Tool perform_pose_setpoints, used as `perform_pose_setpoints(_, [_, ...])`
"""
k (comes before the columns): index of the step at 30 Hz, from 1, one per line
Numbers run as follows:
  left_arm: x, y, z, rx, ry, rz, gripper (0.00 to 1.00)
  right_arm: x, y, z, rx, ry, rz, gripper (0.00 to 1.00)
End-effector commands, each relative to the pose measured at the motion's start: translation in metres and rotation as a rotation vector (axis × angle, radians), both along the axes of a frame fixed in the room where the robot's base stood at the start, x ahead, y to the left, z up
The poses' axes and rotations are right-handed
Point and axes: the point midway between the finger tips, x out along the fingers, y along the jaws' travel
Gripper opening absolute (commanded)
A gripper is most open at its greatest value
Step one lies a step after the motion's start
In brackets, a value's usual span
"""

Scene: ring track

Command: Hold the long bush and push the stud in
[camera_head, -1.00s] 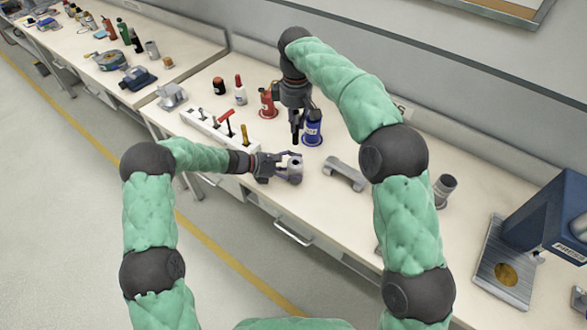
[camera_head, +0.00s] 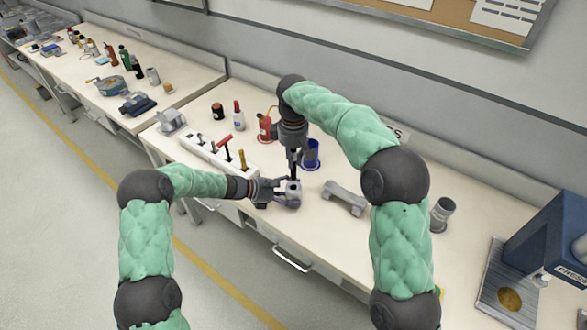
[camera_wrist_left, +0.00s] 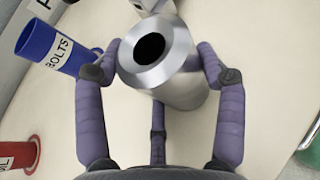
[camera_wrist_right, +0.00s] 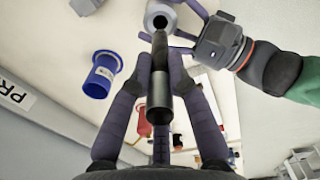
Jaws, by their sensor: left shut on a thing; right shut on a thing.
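The long bush (camera_wrist_left: 182,72) is a silver metal cylinder with a dark round bore in its end face. My left gripper (camera_head: 283,192) is shut on it above the bench; the fingers are on either side in the left wrist view. My right gripper (camera_head: 293,176) is above the bush, pointing down, shut on the stud (camera_wrist_right: 160,80), a dark slim rod. In the right wrist view the stud's tip overlaps the near rim of the bush (camera_wrist_right: 157,17). Whether they touch is unclear. The bore looks empty in the left wrist view.
A blue bolts cup (camera_head: 311,154) stands close behind the right gripper, with a red cup (camera_head: 265,127) farther left. A white rack (camera_head: 215,152) with tools is at the left. A grey cradle (camera_head: 344,198) and a grey cup (camera_head: 442,212) are right. A blue press (camera_head: 550,235) is far right.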

Motion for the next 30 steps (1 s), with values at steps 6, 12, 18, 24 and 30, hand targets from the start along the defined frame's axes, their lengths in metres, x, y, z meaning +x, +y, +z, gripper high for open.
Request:
perform_pose_setpoints(6, [0.0, 0.0, 0.0, 0.0, 0.0, 0.0, 0.3, 0.0, -0.001, -0.025, -0.002, 0.004, 0.0, 0.0])
perform_pose_setpoints(12, [0.0, 0.0, 0.0, 0.0, 0.0, 0.0, 0.3, 0.0, 0.0, -0.036, 0.0, -0.001, -0.001, 0.0])
perform_pose_setpoints(18, [0.0, 0.0, 0.0, 0.0, 0.0, 0.0, 0.3, 0.0, 0.0, -0.037, 0.0, 0.0, -0.001, 0.0])
perform_pose_setpoints(24, [0.0, 0.0, 0.0, 0.0, 0.0, 0.0, 0.3, 0.0, 0.0, -0.042, -0.001, 0.001, -0.001, 0.0])
perform_pose_setpoints(30, [0.0, 0.0, 0.0, 0.0, 0.0, 0.0, 0.3, 0.0, 0.0, -0.047, 0.0, 0.001, -0.001, 0.0])
